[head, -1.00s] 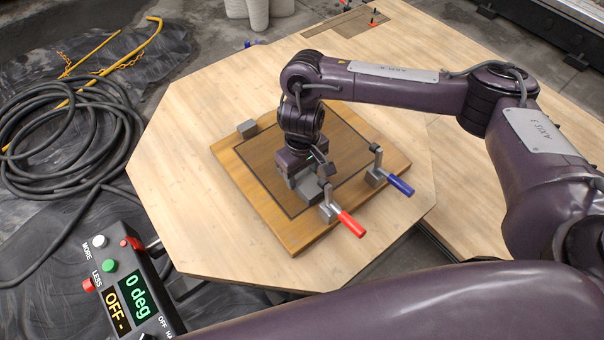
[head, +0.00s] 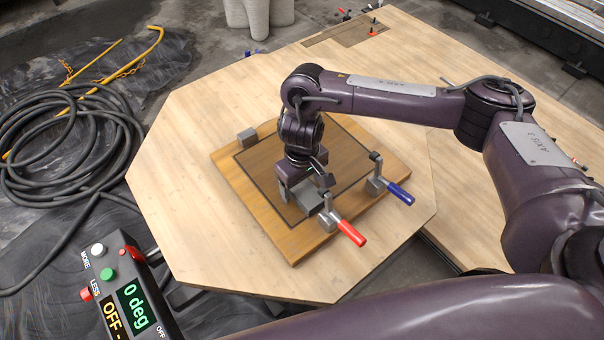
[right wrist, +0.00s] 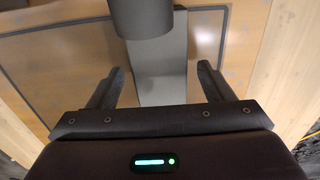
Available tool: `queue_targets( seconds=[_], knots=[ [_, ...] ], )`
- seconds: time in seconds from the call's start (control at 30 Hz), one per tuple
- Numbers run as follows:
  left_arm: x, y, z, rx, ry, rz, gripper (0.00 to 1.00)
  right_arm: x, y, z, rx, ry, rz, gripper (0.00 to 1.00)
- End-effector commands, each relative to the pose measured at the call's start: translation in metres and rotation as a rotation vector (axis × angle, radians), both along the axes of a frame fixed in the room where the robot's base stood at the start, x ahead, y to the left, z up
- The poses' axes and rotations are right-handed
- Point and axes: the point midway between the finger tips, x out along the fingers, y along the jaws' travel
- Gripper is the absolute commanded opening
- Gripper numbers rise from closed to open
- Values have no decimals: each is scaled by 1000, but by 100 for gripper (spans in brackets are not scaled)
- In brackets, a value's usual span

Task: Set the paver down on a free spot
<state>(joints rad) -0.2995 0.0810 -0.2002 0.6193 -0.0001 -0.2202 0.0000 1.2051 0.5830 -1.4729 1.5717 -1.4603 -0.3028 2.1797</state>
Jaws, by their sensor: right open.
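The grey paver (head: 309,197) lies on the dark-framed square panel of the wooden board, at its front edge beside the red-handled clamp. My right gripper (head: 304,187) points down over the paver with its fingers open, one on each side. In the right wrist view the paver (right wrist: 160,82) is between the open fingers (right wrist: 157,88), with gaps beside it. A dark cylinder (right wrist: 145,16) covers part of its far end. The paver's underside is hidden. My left gripper is not in view.
The red-handled clamp (head: 348,232) and blue-handled clamp (head: 398,193) stand on the board's (head: 296,249) right side. The pale tabletop (head: 190,210) around the board is clear. A control box (head: 122,275) is at lower left.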

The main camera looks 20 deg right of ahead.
Motion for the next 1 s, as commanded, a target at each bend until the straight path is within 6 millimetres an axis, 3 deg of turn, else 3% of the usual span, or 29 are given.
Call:
queue_targets(
  seconds=[0.53,0.73,1.0],
  knots=[
    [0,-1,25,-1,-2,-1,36,1,-1,102,-2,-5,2,74],
    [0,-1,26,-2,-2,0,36,0,0,118,-1,-1,0,74],
    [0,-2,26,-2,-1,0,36,0,0,119,-1,0,0,74]
  ],
)
